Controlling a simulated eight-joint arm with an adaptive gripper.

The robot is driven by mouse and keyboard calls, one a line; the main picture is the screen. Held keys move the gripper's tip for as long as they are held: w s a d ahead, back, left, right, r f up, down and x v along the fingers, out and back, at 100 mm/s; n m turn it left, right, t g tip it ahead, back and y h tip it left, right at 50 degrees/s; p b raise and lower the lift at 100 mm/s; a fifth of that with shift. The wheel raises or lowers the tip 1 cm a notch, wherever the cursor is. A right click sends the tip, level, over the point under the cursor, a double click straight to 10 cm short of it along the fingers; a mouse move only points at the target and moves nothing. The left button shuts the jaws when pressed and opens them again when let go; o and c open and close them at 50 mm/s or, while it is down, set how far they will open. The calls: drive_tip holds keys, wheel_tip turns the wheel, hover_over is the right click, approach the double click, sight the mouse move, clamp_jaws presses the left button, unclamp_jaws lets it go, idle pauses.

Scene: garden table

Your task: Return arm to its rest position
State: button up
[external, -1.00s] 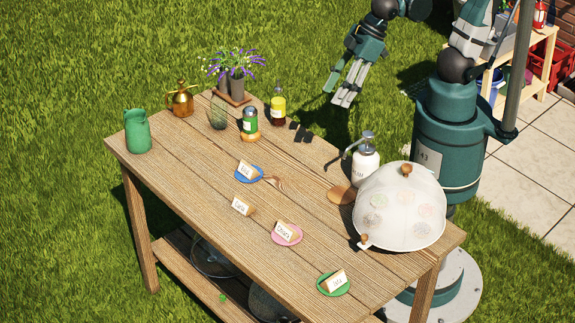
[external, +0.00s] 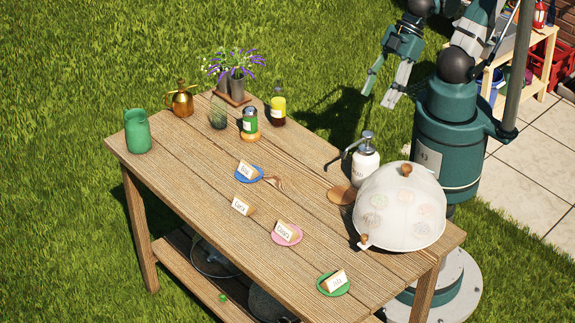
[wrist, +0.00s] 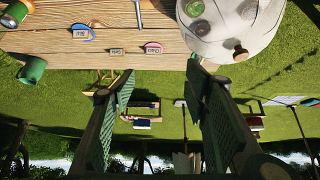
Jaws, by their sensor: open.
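My gripper (external: 378,91) is in the air beyond the far right edge of the wooden table (external: 180,145) in the external view, next to my teal base. Its two fingers are spread apart with nothing between them. In the wrist view my gripper (wrist: 155,105) also shows open and empty, with the table edge, grass and garden furniture beyond the fingers. No object is held.
A white mesh dome (external: 400,205) covers several round items at the table's right end. A pump bottle (external: 365,165) stands beside it. Name cards, some on coloured discs, a yellow bottle (external: 278,106), jar (external: 250,124), and green pitcher (external: 137,131) occupy the tabletop.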

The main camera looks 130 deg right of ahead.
drive_tip(key=shift+f+b, duration=0.9)
idle(0.8)
